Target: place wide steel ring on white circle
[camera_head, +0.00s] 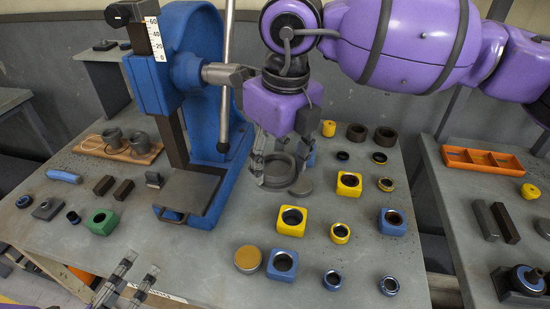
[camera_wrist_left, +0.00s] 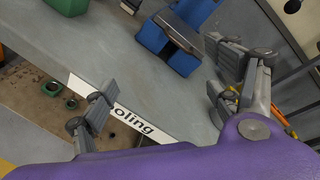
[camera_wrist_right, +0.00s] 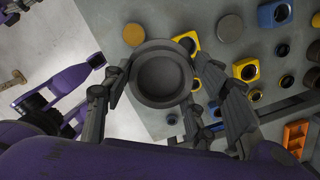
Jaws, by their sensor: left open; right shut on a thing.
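The wide steel ring (camera_head: 277,183) is a dark grey ring with a broad wall. My right gripper (camera_head: 281,163) comes down from above and is shut on it, right of the blue press. In the right wrist view the ring (camera_wrist_right: 160,101) sits between the two fingers, its opening facing the camera. Whether it touches the table is unclear. I cannot pick out a white circle in any view. My left gripper (camera_head: 138,278) is open and empty at the table's front edge; its spread fingers also show in the left wrist view (camera_wrist_left: 165,80).
The blue arbor press (camera_head: 200,90) stands left of the ring. Yellow and blue square blocks (camera_head: 290,219) and small rings crowd the table's right half. A green block (camera_head: 101,222) lies at left. An orange tray (camera_head: 478,160) stands on the right table.

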